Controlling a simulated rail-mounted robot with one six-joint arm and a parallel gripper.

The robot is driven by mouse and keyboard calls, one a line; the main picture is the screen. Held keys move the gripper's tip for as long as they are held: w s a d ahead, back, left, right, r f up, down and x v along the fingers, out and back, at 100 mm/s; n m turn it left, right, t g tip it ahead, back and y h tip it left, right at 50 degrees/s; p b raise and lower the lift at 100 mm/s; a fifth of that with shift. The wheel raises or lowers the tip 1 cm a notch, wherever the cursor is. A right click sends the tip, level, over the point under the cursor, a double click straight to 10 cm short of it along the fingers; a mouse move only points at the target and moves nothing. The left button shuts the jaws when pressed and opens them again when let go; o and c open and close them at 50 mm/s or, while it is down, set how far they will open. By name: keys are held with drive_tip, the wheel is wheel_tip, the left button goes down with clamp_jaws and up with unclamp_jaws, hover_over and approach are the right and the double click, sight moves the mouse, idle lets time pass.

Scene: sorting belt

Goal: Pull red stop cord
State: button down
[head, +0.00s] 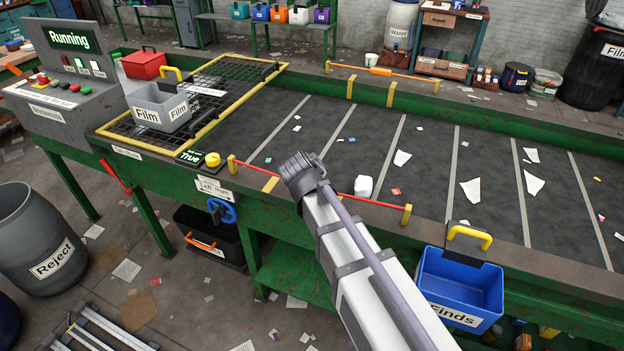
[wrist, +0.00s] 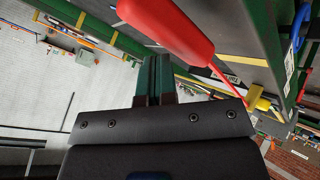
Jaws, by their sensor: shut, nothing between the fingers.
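The red stop cord (head: 380,202) runs along the near edge of the belt between two yellow posts. My arm covers its middle in the head view. In the wrist view, the cord's thick red handle (wrist: 165,27) is large and close, with the thin cord leading off to the lower right. My gripper (wrist: 154,60) is shut and empty, its dark fingers together just below the handle in the picture. I cannot tell whether they touch it. In the head view the fingers are hidden by my arm. The console display (head: 69,39) reads "Running".
An orange cord (head: 380,71) runs along the far edge of the belt (head: 430,190). A yellow button (head: 212,159) and blue handwheel (head: 221,210) are left of the red cord. A blue "Finds" bin (head: 458,287) hangs at the right front. Grey "Film" bin (head: 160,105) sits on the grating.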

drive_tip(key=shift+f+b, duration=0.55)
idle(0.4)
drive_tip(key=shift+r+p, duration=2.05)
drive_tip(key=shift+p, duration=0.05)
wheel_tip(320, 180, up, 5)
drive_tip(key=p, duration=0.5)
